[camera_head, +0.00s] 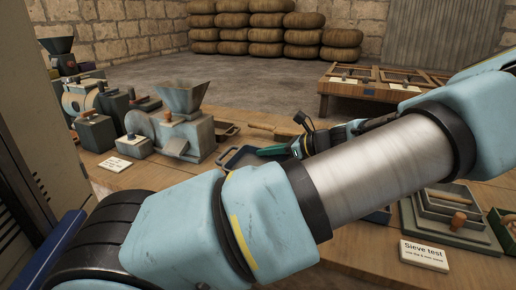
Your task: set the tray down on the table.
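A small dark blue-grey tray (236,160) with raised rims shows near the middle of the wooden table (200,176), just left of my gripper. My gripper (272,151) is seen partly past my arm, with a dark green finger-like part pointing left over the tray's right side. The arm hides the near part of the tray's surroundings. I cannot tell whether the fingers touch the tray, or whether the tray rests on the table or is held just above it.
A grey hopper machine (182,125) stands left of the tray, with more machines (97,130) farther left. A brown-handled pan (226,130) lies behind the tray. Stacked sieve trays (455,215) and a "Sieve test" sign (424,255) are at right. A low framed table (370,87) stands behind.

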